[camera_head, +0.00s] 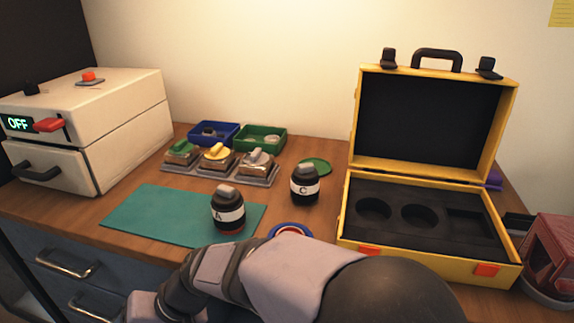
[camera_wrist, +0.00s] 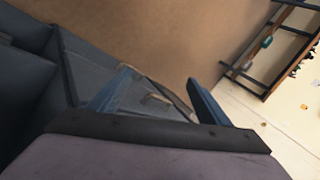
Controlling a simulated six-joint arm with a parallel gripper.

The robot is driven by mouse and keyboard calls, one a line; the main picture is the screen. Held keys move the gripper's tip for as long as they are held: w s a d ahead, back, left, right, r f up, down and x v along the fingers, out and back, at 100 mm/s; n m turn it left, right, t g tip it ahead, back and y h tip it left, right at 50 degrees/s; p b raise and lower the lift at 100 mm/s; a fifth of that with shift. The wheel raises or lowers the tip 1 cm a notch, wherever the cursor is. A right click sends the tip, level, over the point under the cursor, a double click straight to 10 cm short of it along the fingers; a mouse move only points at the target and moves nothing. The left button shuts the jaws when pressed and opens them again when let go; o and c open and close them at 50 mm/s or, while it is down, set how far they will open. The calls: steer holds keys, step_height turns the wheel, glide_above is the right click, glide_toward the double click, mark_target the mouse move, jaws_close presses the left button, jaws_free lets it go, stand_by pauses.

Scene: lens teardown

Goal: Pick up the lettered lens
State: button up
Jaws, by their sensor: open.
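Two black lens barrels with white label bands stand upright. The lens marked A (camera_head: 228,211) stands on the right part of the green mat (camera_head: 150,215). The lens marked C (camera_head: 305,186) stands on the bare wood behind it and to its right. My arm crosses the bottom of the head view, in front of lens A, and my fingers cannot be made out there. In the wrist view my gripper (camera_wrist: 160,77) is open and empty, with its two blue fingers apart. That view shows the drawer fronts, the floor and a brown surface, but no lens.
An open yellow case (camera_head: 430,260) with round foam wells stands right. A white machine (camera_head: 85,130) reading OFF stands left. A blue-rimmed round item (camera_head: 290,229) lies near my arm.

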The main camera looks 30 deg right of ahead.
steer(key=s+d+r+n+g+p, duration=0.3)
steer(key=s+d+r+n+p, duration=0.1)
steer(key=s+d+r+p, duration=0.4)
steer(key=s+d+r+n+g+h+p, duration=0.2)
steer(key=d+r+n+h+p, duration=0.15)
steer(key=d+r+p, duration=1.4)
steer(key=m+t+h+p, duration=0.3)
steer(key=m+p, duration=0.2)
steer(key=p, duration=0.4)
glide_above(306, 172)
steer(key=shift+s+d+r, duration=0.15)
steer(key=shift+s, duration=0.2)
steer(key=shift+w+d+t+h, duration=0.25)
steer(key=shift+w+d+t, duration=0.05)
steer(key=shift+w+d, duration=0.1)
steer(key=shift+w+a+f+p, duration=0.2)
steer(key=shift+f+p, duration=0.45)
steer(key=shift+f, duration=0.85)
steer(key=shift+w+a+f+p, duration=0.15)
steer(key=shift+f+p, duration=0.45)
steer(key=shift+f, duration=1.65)
steer(key=shift+c, duration=0.3)
